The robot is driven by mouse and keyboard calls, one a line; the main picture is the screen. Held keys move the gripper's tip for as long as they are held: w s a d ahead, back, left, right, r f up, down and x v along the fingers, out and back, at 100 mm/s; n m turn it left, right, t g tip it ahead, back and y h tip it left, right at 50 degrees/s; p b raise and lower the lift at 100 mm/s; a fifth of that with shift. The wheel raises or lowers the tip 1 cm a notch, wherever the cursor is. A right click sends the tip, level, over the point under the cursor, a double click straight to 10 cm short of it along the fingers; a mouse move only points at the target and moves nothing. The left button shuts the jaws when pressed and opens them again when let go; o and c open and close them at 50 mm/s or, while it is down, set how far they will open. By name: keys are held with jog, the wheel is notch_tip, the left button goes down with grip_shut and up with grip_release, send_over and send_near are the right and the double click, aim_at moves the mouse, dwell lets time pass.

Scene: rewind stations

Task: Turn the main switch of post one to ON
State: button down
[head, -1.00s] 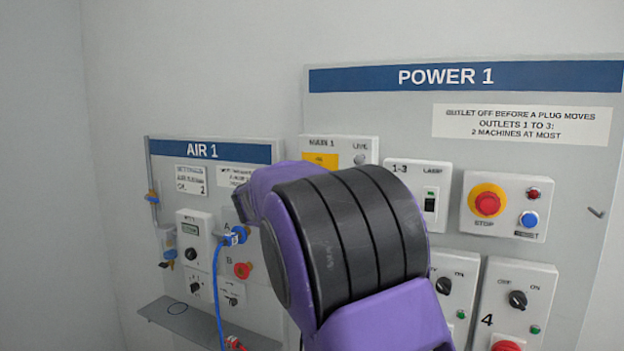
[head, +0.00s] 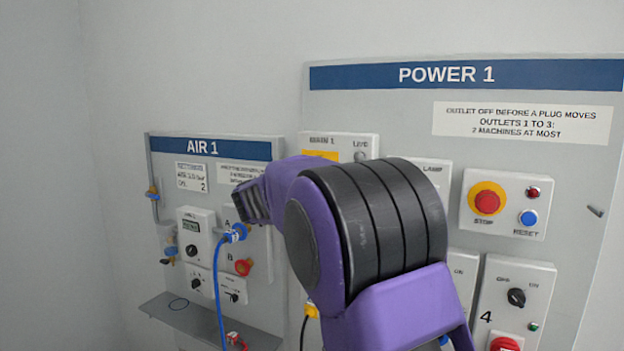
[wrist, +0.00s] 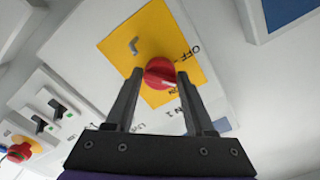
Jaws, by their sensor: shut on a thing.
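The main switch of post one is a red knob (wrist: 158,72) on a yellow plate (wrist: 185,45), with OFF and ON printed beside it. The wrist view shows it tilted. A pale mark on the knob seems to point toward the ON print, but it is small. My gripper (wrist: 160,76) has a finger on each side of the knob and is shut on it. In the head view the MAIN 1 box (head: 350,144) shows only its top. My arm hides the knob and gripper tips there, and partly covers the LIVE lamp.
The AIR 1 panel (head: 232,151) with a blue hose (head: 217,290) is at left. The POWER 1 panel (head: 570,160) has a red STOP button (head: 487,202) and blue RESET button (head: 529,218) at right. A grey shelf (head: 250,337) juts out below AIR 1.

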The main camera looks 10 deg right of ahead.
jog(key=m+b, duration=0.1)
jog(key=m, duration=0.3)
jog(key=shift+f+b, duration=0.1)
jog(key=shift+b, duration=0.25)
jog(key=shift+m+b, duration=0.65)
jog(key=shift+m, duration=1.05)
jog(key=shift+c, duration=1.5)
grip_release()
